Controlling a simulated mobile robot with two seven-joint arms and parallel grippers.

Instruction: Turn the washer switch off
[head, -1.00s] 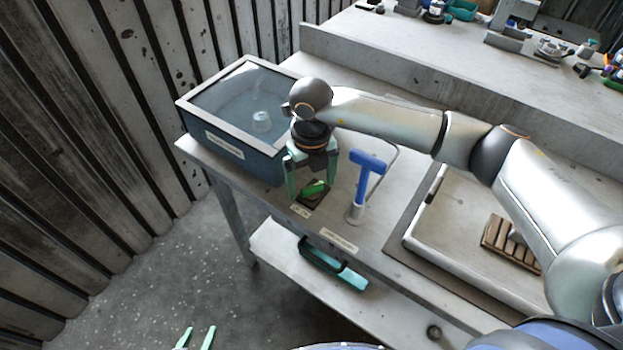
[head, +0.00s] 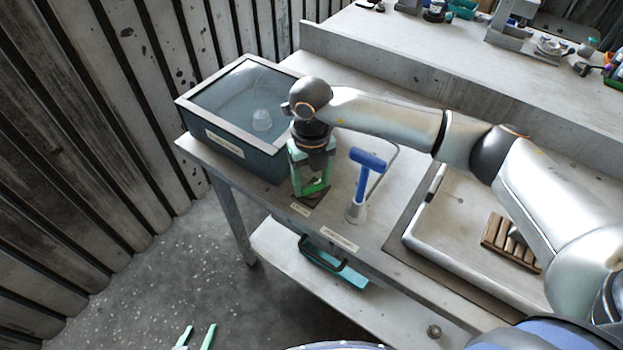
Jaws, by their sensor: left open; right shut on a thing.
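The washer switch (head: 314,187) is a green rocker on a small dark base on the bench, in front of the blue washer tank (head: 236,147). My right gripper (head: 311,189) points down over it, its green fingers shut on the switch, partly hiding it. Which way the rocker is tilted I cannot tell. A small label (head: 300,209) lies in front of the switch. My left gripper (head: 195,338) is open and empty at the bottom edge, above the floor, with only its fingertips in view.
A blue-handled wand (head: 364,180) stands upright just right of the switch. A tray (head: 465,215) with a wooden rack (head: 510,240) lies further right. A teal-handled item (head: 335,264) sits on the lower shelf. The floor at left is clear.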

